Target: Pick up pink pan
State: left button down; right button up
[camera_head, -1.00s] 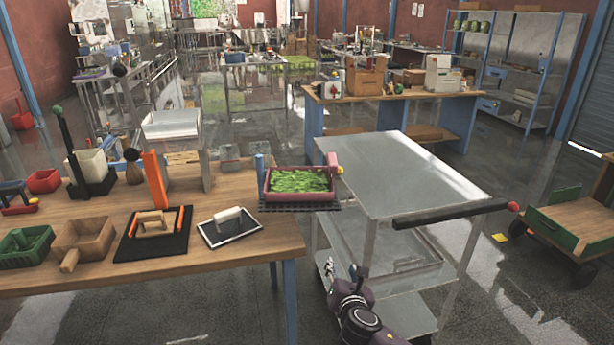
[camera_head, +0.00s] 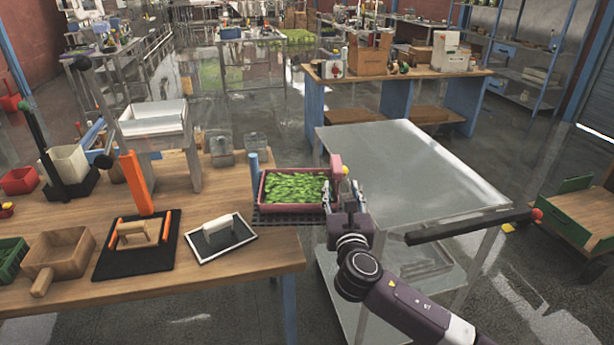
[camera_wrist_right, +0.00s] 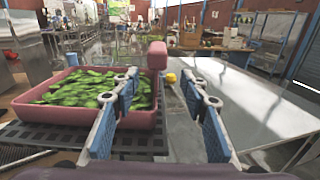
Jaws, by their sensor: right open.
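The pink pan (camera_head: 262,207) holds green leaves or pellets and sits on a dark grate at the right end of the wooden table. Its pink handle (camera_head: 336,163) rises at its back right corner. My right gripper (camera_head: 345,195) is open, just right of the pan in the head view. In the right wrist view the pan (camera_wrist_right: 130,118) is at the left, partly behind the left finger, and the handle (camera_wrist_right: 157,56) stands beyond the fingertips, between them. The open right gripper (camera_wrist_right: 165,90) holds nothing. My left gripper is not in view.
The wooden table (camera_head: 190,272) carries a float (camera_head: 220,232), a wooden box (camera_head: 58,255) and an orange upright (camera_head: 135,183). A metal cart (camera_head: 410,170) with a black push bar (camera_head: 468,226) stands right of the pan. A yellow ball (camera_wrist_right: 170,78) is near the handle.

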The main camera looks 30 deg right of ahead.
aim_at(339, 180)
jog(key=shift+x, duration=1)
jog(key=shift+w+d+r+p, duration=0.2)
jog(key=shift+w+r+p, duration=0.1)
jog(key=shift+w+p, duration=0.15)
jog(key=shift+w+d+r+p, duration=0.15)
jog(key=shift+w+r+p, duration=0.15)
jog(key=shift+w, duration=0.25)
jog(key=x, duration=0.2)
jog(key=p+x, duration=0.1)
jog(key=x, duration=0.1)
jog(key=shift+f, duration=0.3)
jog(key=c, duration=0.5)
pick_arm(q)
jog(key=shift+s+a+r, duration=0.1)
jog(key=shift+s+r, duration=0.2)
jog(key=shift+r, duration=0.3)
jog(key=shift+s+r, duration=0.3)
jog(key=shift+r, duration=0.25)
pick_arm(e)
jog(key=shift+r, duration=0.1)
grip_shut()
